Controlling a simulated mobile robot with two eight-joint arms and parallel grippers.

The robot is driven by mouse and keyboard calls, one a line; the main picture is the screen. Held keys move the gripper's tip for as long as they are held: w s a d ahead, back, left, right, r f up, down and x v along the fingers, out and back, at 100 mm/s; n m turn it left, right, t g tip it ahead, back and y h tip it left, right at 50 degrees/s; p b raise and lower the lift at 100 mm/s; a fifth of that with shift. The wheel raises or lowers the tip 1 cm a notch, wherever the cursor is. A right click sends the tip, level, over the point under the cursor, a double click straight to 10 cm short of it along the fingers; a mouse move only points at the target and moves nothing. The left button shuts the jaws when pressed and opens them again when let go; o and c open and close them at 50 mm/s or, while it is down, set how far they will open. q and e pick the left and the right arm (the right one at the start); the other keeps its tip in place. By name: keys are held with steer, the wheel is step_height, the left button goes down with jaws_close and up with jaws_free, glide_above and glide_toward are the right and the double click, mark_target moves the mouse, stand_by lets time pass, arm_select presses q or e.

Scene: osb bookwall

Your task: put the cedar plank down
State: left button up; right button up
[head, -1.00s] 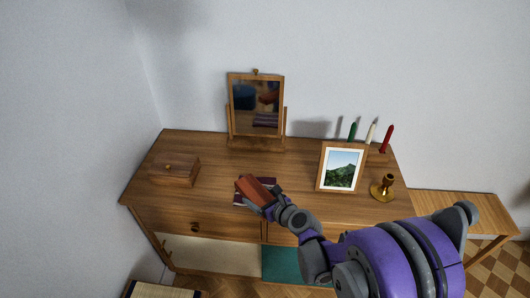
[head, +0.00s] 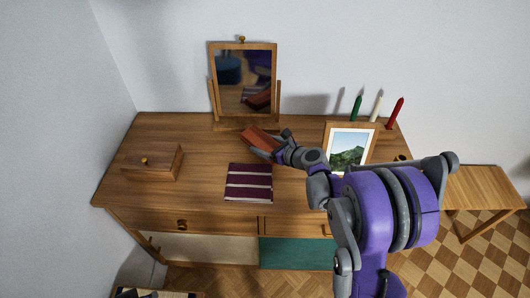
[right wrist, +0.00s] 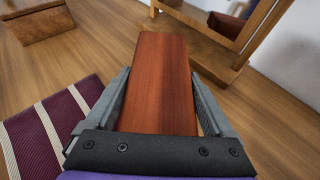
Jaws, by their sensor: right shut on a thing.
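The cedar plank (head: 261,138) is a reddish-brown block above the wooden dresser top, just in front of the mirror's base. My right gripper (head: 282,146) is shut on it. In the right wrist view the plank (right wrist: 163,80) sits between the two fingers of the gripper (right wrist: 160,105) and points away toward the mirror stand. I cannot tell whether its underside touches the dresser. A maroon striped cloth (head: 249,183) lies flat on the dresser, in front of the plank. My left gripper is not in view.
The dresser top (head: 210,170) has free room left of the cloth. The mirror (head: 243,82) stands close behind the plank. A small wooden box (head: 152,162) is at left. A picture frame (head: 350,148) and several candles (head: 376,108) stand at right, near my arm.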

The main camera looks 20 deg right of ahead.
steer(key=shift+f, duration=1.75)
steer(key=shift+f+b, duration=0.1)
steer(key=shift+b, duration=0.2)
steer(key=shift+f, duration=0.15)
steer(key=o, duration=1.2)
steer(key=shift+o, duration=0.2)
